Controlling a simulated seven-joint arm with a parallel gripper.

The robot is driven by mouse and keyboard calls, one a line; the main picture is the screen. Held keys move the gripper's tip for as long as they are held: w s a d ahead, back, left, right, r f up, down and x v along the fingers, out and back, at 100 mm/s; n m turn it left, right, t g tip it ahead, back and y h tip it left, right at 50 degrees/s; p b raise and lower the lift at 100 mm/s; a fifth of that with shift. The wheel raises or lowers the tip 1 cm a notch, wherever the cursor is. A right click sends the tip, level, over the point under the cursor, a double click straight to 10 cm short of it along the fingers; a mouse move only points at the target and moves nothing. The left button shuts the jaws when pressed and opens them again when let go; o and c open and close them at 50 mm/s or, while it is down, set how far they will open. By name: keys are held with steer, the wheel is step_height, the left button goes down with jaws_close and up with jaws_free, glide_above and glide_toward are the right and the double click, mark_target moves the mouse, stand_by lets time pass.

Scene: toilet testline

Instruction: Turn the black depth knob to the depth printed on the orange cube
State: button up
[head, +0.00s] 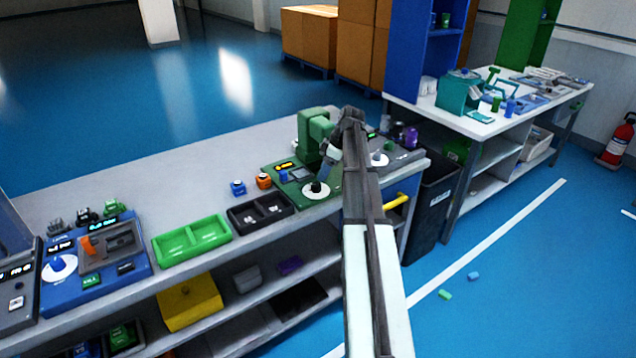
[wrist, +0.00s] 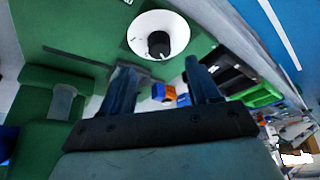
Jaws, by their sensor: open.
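The black depth knob (head: 316,187) stands on a white round dial at the front of the green station. In the wrist view the knob (wrist: 158,44) and its dial lie beyond my fingertips, apart from them. My gripper (head: 327,163) is above the station, just behind and over the knob. In the wrist view my gripper (wrist: 158,68) has its fingers spread, with nothing between them. The orange cube (head: 264,181) sits on the bench left of the station; the wrist view shows it too (wrist: 158,91). Its printed value is too small to read.
A blue cube (head: 238,188) sits left of the orange one. A black tray (head: 260,214) and a green tray (head: 192,240) lie farther left. A blue station (head: 92,262) has its own dial. The green press column (head: 312,130) rises close to my gripper.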

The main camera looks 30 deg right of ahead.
mark_target(316, 184)
steer(key=x, duration=0.6)
steer(key=shift+w+a+f, duration=0.1)
steer(key=shift+f, duration=0.15)
steer(key=shift+c, duration=0.4)
steer(key=c, duration=0.9)
steer(key=shift+c, duration=0.2)
